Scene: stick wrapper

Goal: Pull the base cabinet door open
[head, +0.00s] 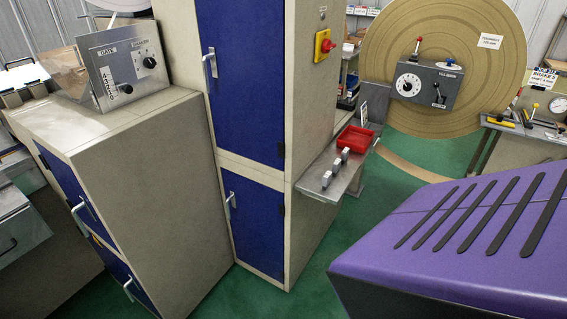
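The tall beige cabinet has a lower blue door (252,222), which looks shut in its frame. Its grey bar handle (230,203) is upright near the door's upper left edge. Dark hinges show along the right edge. An upper blue door (246,75) sits above it, also shut, with its own handle (210,63). I cannot tell for sure which blue door is the base cabinet door, as the low cabinet at left also has blue doors. Neither of my grippers is in the head view.
The low beige cabinet (165,180) stands left, with a control box (124,65) on top. A steel shelf (337,165) with a red tray (356,139) juts out right. A purple slotted panel (470,240) fills the lower right. Green floor (285,303) is clear before the door.

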